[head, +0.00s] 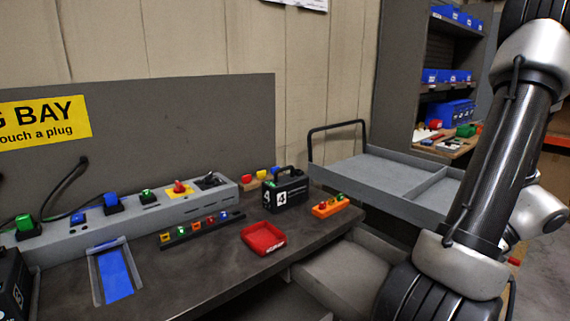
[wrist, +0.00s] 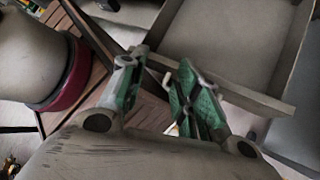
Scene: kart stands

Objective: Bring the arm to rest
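My arm (head: 490,170) fills the right side of the head view, a silver and black link standing in front of the shelving. My gripper (wrist: 160,80) shows only in the wrist view, with two green-padded fingers. The fingers are apart, with nothing seen between them. Beneath and beyond the fingers are a wooden slatted surface (wrist: 95,68) and a grey tray (wrist: 225,45). The gripper itself is not visible in the head view.
A grey bench (head: 190,265) carries a charging strip (head: 165,207), a red tray (head: 263,238), a black box marked 4 (head: 287,190) and an orange block (head: 331,206). A grey cart tray (head: 385,180) stands behind, left of my arm. Shelves with blue bins (head: 447,76) are at right.

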